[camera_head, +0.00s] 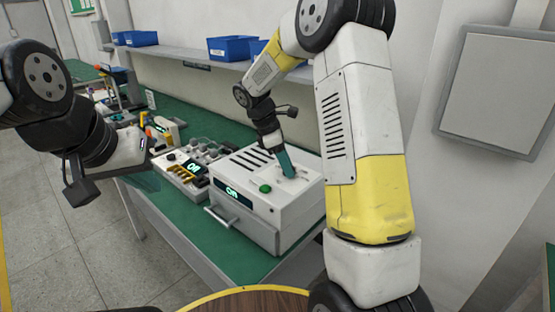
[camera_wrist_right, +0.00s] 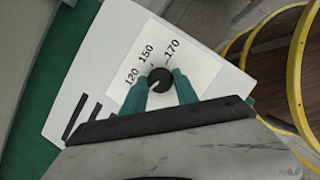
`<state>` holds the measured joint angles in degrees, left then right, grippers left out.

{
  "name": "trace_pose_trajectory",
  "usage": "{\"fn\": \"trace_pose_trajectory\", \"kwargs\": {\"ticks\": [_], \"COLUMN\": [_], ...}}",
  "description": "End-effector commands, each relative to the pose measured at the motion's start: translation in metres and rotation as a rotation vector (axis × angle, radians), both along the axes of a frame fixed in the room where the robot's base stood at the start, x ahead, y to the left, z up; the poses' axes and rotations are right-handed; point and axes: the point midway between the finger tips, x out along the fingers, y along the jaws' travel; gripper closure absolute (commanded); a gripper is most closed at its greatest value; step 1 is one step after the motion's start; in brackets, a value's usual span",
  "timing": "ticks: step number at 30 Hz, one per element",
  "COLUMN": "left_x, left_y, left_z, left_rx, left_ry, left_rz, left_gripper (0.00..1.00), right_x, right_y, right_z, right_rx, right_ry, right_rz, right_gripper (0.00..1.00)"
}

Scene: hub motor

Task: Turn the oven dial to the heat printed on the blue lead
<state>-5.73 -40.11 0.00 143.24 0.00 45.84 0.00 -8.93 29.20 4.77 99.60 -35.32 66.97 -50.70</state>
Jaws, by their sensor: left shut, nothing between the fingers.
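The oven (camera_head: 262,220) is a white box with a lit display, a green button and dark vent slots on the bench. Its black round dial (camera_wrist_right: 160,80) sits on a white plate printed 120, 150 and 170. A pale mark shows on the dial's lower-left part. My right gripper (camera_head: 290,172) reaches down onto the oven top. In the right wrist view its teal fingers (camera_wrist_right: 161,84) stand on either side of the dial and appear to touch it. My left gripper (camera_head: 150,182) is shut and empty, left of the bench front. I cannot make out the blue lead or its print.
A white device (camera_head: 190,168) with a display and yellow parts stands left of the oven on the green bench (camera_head: 245,262). Blue bins (camera_head: 228,48) stand on the shelf behind. A round wooden top with a yellow rim (camera_head: 245,300) is in front.

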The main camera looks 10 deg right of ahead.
Motion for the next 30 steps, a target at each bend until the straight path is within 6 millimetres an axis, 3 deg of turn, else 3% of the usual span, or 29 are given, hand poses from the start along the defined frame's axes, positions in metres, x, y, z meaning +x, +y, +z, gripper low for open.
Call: {"fn": "trace_pose_trajectory", "kwargs": {"ticks": [14, 30], "left_x": [0.0000, 0.0000], "left_y": [0.0000, 0.0000], "left_z": [0.0000, 0.0000], "left_rx": [0.000, 0.000], "left_ry": [0.000, 0.000], "left_rz": [0.000, 0.000], "left_gripper": [1.00, 1.00], "right_x": [0.0014, 0.0048], "right_y": [0.0000, -0.0013], "right_z": [0.0002, 0.0003], "right_rx": [0.000, 0.000], "right_ry": [-0.002, -0.001], "right_rz": [-0.080, -0.526], "right_gripper": [1.00, 1.00]}}
